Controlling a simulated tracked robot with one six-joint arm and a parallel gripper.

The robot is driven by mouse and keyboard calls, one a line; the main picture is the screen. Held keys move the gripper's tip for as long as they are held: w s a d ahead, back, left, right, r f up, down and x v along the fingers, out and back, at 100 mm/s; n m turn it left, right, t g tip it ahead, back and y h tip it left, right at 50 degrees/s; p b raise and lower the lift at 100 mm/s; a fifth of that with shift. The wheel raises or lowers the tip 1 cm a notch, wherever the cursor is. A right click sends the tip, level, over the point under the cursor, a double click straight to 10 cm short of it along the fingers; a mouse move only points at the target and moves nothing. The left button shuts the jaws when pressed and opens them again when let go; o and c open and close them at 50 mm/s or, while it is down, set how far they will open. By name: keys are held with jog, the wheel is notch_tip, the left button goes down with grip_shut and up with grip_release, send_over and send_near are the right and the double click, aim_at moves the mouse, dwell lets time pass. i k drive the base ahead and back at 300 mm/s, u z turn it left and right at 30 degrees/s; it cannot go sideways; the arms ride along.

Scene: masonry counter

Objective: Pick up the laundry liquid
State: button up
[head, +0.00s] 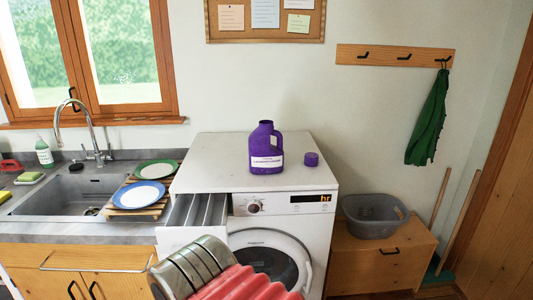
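The laundry liquid is a purple bottle (265,150) with a handle and a white label. It stands upright on the top of the white washing machine (220,155), in the middle of the head view. Its neck looks open. A purple cap (311,159) sits apart from it, to its right on the same top. Nothing touches the bottle. I cannot make out my gripper's fingers in this view. The washing machine's detergent drawer (176,234) is pulled out at the front left, and its round door (268,262) looks shut.
A blue-rimmed plate (139,195) and a green-rimmed plate (157,169) lie on a wooden rack left of the machine, beside the sink (72,192). A grey basket (373,216) stands on a wooden cabinet (383,264) to the right. The machine top around the bottle is mostly clear.

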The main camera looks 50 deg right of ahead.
aim_at(265, 158)
jog(key=i, duration=1)
